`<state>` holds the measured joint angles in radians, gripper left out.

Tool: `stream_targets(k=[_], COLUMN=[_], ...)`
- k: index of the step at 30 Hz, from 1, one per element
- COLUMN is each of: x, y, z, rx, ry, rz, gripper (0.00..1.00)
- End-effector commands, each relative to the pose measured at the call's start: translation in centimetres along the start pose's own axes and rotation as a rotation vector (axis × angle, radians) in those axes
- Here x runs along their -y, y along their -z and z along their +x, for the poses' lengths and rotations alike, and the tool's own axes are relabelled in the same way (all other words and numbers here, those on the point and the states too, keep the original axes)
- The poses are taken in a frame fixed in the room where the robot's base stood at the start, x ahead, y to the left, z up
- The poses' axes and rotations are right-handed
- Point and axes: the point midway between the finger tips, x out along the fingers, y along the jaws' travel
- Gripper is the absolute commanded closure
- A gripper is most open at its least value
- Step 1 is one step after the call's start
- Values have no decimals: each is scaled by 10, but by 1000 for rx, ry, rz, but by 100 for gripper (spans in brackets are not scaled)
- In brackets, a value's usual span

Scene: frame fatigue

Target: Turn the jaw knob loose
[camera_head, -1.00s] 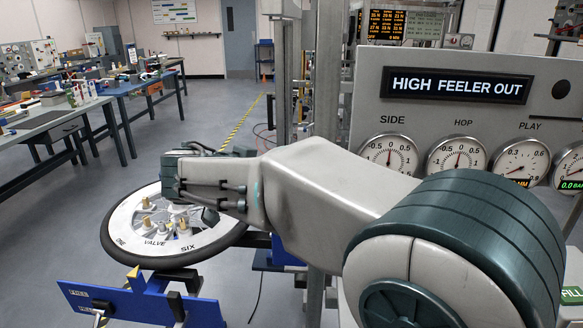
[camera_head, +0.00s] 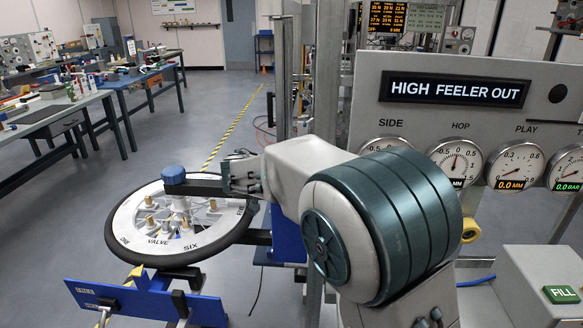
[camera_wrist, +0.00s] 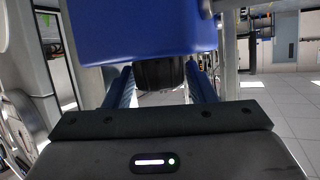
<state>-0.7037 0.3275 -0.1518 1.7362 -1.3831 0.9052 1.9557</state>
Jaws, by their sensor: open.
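In the wrist view, a dark ribbed round knob (camera_wrist: 160,73) shows under a large blue block (camera_wrist: 140,30); it looks like the jaw knob. My gripper (camera_wrist: 161,82) is open, with one blue finger on each side of the knob. I cannot tell whether the fingers touch it. In the head view, my wrist is beyond the right side of the spoked wheel (camera_head: 128,247), and my fingers cannot be made out. The wheel lies nearly flat. A blue cap (camera_head: 173,175) stands above its far part, by a dark bar (camera_head: 205,188).
A panel (camera_head: 440,100) with round gauges (camera_head: 513,163) stands at the right, its display reading HIGH FEELER OUT. A grey box with a green FILL button (camera_head: 561,294) is at the lower right. A blue bracket (camera_head: 130,300) sits before the wheel. Workbenches (camera_head: 60,112) line the left; the aisle floor is clear.

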Motion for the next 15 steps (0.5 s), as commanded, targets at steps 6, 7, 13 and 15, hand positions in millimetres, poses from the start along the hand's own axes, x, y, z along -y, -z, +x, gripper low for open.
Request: stream_targets(k=[6, 7, 13, 15], x=[0, 0, 0, 0], y=[0, 0, -2, -3], z=[0, 0, 0, 1], rx=[0, 0, 1, 1], ry=[0, 0, 9, 18], rz=[0, 0, -3, -7], gripper=[81, 81, 81, 81])
